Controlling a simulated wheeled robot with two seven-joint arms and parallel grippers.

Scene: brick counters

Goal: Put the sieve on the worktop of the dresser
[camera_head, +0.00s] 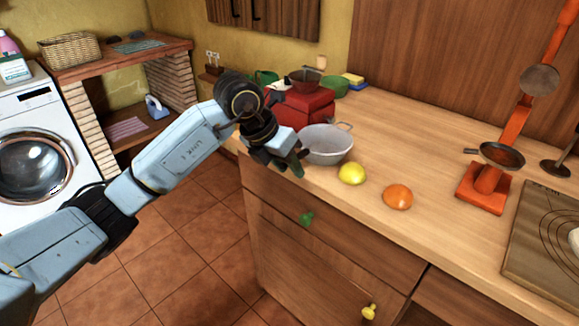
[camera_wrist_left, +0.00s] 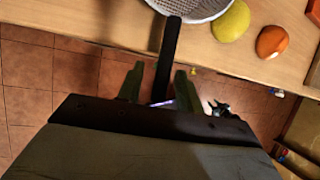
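The sieve (camera_head: 326,147) is a light grey bowl with a small wire loop on its far side. It sits near the front left edge of the wooden worktop (camera_head: 400,150) of the dresser. In the left wrist view the sieve (camera_wrist_left: 195,8) is at the top, and its dark handle (camera_wrist_left: 171,45) sticks out over the edge toward me. My left gripper (camera_head: 293,164) is beside the bowl at the worktop edge. In the left wrist view its fingers (camera_wrist_left: 160,80) stand apart on either side of the handle, with a gap showing on the left. My right gripper is not in view.
A yellow lemon (camera_head: 352,174) and an orange (camera_head: 397,197) lie right of the sieve. A red box (camera_head: 300,107) with a dark pan (camera_head: 305,77) on it stands behind. The worktop's middle is clear.

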